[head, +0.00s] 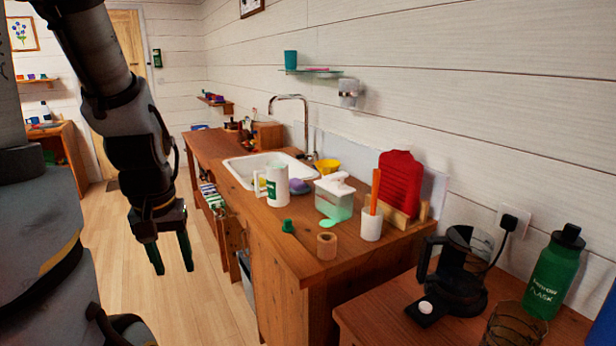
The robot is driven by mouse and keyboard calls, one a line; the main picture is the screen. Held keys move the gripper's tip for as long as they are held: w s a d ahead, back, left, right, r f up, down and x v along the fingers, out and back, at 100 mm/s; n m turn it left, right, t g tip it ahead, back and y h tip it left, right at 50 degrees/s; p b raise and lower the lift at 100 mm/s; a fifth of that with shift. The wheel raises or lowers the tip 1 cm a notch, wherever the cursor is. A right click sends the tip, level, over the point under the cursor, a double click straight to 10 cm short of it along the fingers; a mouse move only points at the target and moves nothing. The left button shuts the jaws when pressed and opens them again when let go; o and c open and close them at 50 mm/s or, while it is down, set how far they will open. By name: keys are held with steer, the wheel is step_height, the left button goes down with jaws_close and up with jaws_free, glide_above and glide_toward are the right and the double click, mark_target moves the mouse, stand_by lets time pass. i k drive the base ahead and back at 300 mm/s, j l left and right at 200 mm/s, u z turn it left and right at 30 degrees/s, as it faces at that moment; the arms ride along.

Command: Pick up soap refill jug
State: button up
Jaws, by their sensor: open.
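The soap refill jug appears to be the white container (280,184) with a green label and a handle on its left side. It stands upright on the wooden counter (262,226), at the front edge of the sink. A small green cap (287,226) lies on the counter nearer to me. My gripper (173,268) is open and empty, pointing down over the floor to the left of the counter. It is well apart from the jug and touches nothing.
A tape roll (326,246), white cup (371,224) and red board (401,181) are close by. The floor (140,240) left of the counter is clear.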

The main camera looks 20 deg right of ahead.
mark_target(276, 172)
steer(key=z, duration=0.3)
steer(key=i+j+z, duration=0.65)
steer(key=i+j, duration=0.25)
steer(key=i+j+z, duration=0.1)
steer(key=j, duration=0.35)
steer(key=i+j, duration=0.55)
steer(key=j, duration=0.15)
steer(key=i+j+z, duration=0.1)
steer(key=i+j, duration=0.35)
steer(key=j, duration=0.3)
